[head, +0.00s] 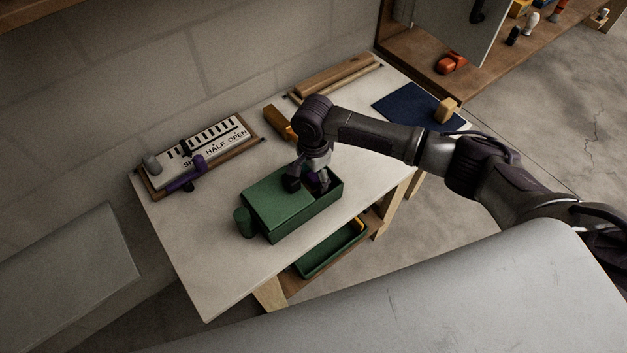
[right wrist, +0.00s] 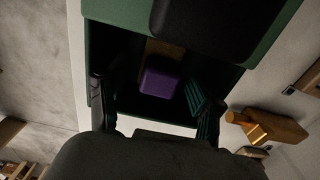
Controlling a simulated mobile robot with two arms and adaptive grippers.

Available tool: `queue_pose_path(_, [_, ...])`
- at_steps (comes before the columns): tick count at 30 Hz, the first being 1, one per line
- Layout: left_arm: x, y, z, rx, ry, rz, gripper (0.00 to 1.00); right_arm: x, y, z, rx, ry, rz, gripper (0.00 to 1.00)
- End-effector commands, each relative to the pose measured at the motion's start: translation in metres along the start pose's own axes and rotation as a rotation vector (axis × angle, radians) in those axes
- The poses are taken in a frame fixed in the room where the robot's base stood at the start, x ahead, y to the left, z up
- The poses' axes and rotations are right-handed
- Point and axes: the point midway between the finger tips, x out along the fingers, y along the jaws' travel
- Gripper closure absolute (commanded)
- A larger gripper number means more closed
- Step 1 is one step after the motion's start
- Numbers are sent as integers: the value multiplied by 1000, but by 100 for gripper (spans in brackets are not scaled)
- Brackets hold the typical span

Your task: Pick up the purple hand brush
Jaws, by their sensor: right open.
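A purple block-shaped thing (right wrist: 160,84) with a brown part beside it, which looks like the purple hand brush, lies inside the dark opening of the green box (head: 281,206). The box stands on the pale workbench. My right gripper (head: 311,184) is over the open right part of this box, pointing down. In the right wrist view my right gripper (right wrist: 156,112) is open, with a finger on either side of the purple thing and no visible contact. The depth between them is hard to judge. My left gripper is not in view.
A green cylinder (head: 243,222) stands at the box's left end. A lettered board with a purple handle (head: 187,177) lies at the back left. An orange-brown tool (right wrist: 266,126) lies beside the box. A green tray (head: 330,252) is below the bench (head: 185,245).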

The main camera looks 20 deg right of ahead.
Motion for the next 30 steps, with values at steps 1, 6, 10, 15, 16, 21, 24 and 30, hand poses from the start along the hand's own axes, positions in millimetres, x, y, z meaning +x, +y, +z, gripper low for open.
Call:
queue_pose_path(1, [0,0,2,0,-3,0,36,0,0,0,0,0,-1,33])
queue_pose_path(6, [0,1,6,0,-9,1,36,0,0,0,0,0,0,40])
queue_pose_path(10, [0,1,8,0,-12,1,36,0,0,0,0,0,0,62])
queue_pose_path(15, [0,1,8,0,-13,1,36,0,0,0,0,0,0,90])
queue_pose_path(16, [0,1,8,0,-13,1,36,0,0,0,0,0,0,95])
queue_pose_path(21, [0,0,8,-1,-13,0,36,0,0,0,1,0,0,98])
queue_pose_path(24, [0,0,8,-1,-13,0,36,-2,0,0,1,0,-1,98])
queue_pose_path(30, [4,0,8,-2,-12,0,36,-30,-1,0,1,0,-5,98])
